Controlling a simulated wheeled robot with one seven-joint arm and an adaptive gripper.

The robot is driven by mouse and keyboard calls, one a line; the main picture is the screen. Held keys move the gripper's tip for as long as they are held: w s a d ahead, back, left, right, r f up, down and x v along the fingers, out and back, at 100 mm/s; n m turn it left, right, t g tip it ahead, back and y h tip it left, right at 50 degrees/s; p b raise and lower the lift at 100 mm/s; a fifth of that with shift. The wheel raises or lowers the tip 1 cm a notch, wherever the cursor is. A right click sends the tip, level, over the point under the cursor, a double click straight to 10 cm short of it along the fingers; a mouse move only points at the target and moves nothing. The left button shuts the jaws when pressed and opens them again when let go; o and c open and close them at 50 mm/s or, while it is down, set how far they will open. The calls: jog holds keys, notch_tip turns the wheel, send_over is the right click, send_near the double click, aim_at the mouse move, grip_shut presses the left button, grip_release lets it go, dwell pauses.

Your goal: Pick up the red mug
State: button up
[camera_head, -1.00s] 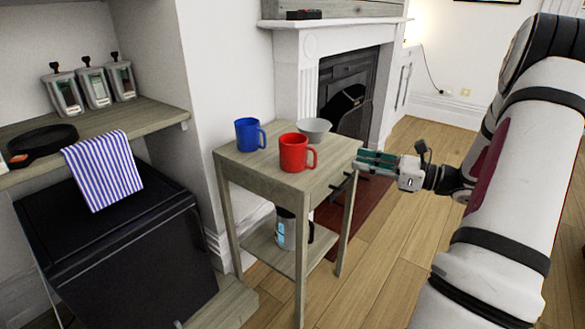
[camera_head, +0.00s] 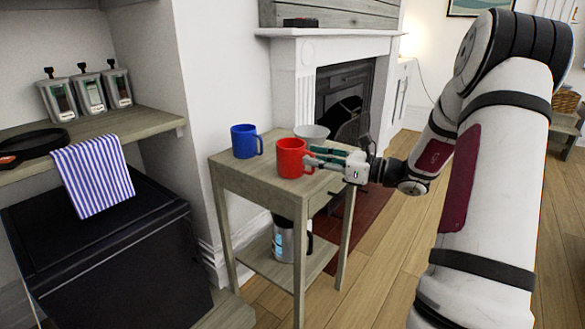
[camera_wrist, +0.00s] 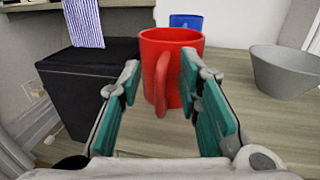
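The red mug (camera_head: 290,158) stands upright on the small wooden side table (camera_head: 262,184). In the wrist view the red mug (camera_wrist: 157,62) is straight ahead, with its handle pointing toward my gripper. My gripper (camera_head: 314,159) is at the right side of the mug, just above the tabletop. In the wrist view my gripper (camera_wrist: 163,92) is open, with its green finger pads on either side of the handle. Whether a pad touches the mug cannot be told.
A blue mug (camera_head: 245,141) stands behind left of the red one. A grey bowl (camera_wrist: 284,72) stands to the right in the wrist view. A kettle-like container (camera_head: 287,240) is on the lower shelf. A striped cloth (camera_head: 93,175) hangs from the left shelf.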

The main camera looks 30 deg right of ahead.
jog(key=shift+w+a, duration=0.2)
jog(key=shift+w, duration=0.2)
grip_shut()
jog(key=shift+r, duration=0.15)
